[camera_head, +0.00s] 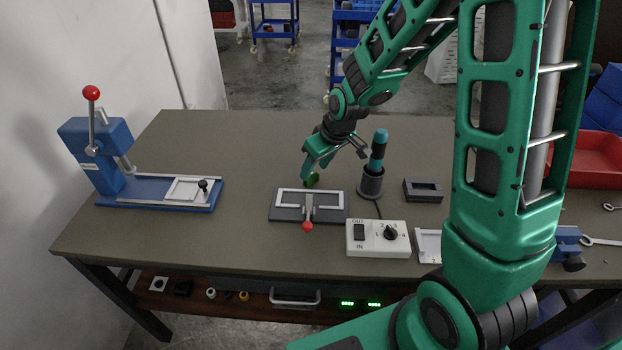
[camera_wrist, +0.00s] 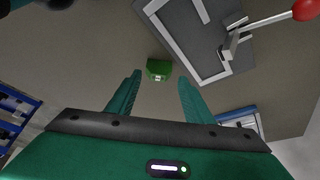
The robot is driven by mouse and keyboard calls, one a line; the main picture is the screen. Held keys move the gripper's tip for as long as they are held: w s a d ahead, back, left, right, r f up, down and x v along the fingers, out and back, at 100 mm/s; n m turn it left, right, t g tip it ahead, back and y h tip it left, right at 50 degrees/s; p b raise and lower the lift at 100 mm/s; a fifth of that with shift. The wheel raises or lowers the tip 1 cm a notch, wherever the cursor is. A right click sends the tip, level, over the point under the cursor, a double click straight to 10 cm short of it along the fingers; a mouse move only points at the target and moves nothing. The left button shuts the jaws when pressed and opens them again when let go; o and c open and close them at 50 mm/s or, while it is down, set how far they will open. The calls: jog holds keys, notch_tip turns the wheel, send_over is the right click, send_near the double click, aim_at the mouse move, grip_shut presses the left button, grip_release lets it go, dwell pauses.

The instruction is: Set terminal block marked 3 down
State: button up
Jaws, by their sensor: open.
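A small green terminal block (camera_head: 312,180) sits on the table just behind the grey clamp fixture (camera_head: 277,214). Nothing is between the fingers. The fixture's edge (camera_wrist: 190,75) is right beside the block.
The clamp's red-knobbed lever (camera_head: 307,225) points toward the front. A teal-handled tool in a dark stand (camera_head: 371,184) is right of my gripper. A white switch box (camera_head: 366,246) is front right, a blue press (camera_head: 110,160) left. The table's back left is clear.

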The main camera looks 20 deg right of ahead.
aim_at(311, 177)
jog(key=shift+w+x, duration=0.2)
jog(key=shift+x, duration=1.1)
jog(key=shift+w+x, duration=0.15)
jog(key=shift+x, duration=1.1)
jog(key=shift+r, duration=0.15)
jog(key=c, duration=0.9)
